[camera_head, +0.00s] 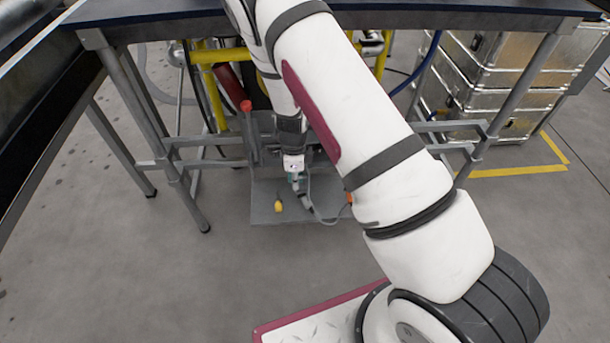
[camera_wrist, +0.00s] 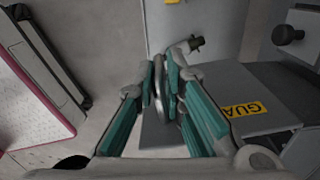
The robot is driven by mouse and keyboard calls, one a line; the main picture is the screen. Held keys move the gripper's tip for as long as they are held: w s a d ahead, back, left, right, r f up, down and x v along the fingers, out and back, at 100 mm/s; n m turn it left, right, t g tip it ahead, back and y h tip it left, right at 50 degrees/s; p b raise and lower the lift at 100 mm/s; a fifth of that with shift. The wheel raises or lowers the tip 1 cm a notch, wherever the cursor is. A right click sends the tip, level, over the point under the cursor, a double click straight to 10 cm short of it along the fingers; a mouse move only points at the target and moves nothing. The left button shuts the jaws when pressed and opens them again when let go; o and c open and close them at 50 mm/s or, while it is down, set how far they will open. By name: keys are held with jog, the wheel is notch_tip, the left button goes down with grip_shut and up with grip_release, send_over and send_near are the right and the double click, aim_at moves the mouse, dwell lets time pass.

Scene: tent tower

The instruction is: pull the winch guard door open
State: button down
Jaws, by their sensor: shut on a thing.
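In the wrist view, my gripper (camera_wrist: 165,85) has its teal fingers closed around a curved grey metal handle (camera_wrist: 158,97). A grey panel (camera_wrist: 225,85) with a yellow label (camera_wrist: 242,104) reading "GUA" is just right of the fingers; it appears to be the winch guard door. The handle's joint to the panel is hidden by the fingers. In the head view, my gripper (camera_head: 296,180) is low under the table, over a grey plate (camera_head: 262,212), and my arm hides part of the winch area. How far the door stands open I cannot tell.
The dark-topped table (camera_head: 190,12) and its grey legs (camera_head: 140,100) frame the space around my arm. Yellow pipes (camera_head: 215,57) stand behind. Metal cases (camera_head: 510,70) are stacked at right. A dark knob (camera_wrist: 287,34) is at upper right in the wrist view. The floor at left is clear.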

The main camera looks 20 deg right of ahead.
jog(key=shift+w+a+m+p, duration=0.25)
jog(key=shift+w+a, duration=0.05)
jog(key=shift+a, duration=0.25)
jog(key=shift+w+a+m+p, duration=0.2)
jog(key=shift+w+a+m, duration=0.05)
jog(key=shift+a, duration=0.25)
jog(key=c, duration=1.7)
grip_release()
jog(key=shift+w+a+r, duration=0.1)
jog(key=shift+r, duration=0.05)
notch_tip(320, 180, up, 12)
jog(key=shift+f, duration=0.15)
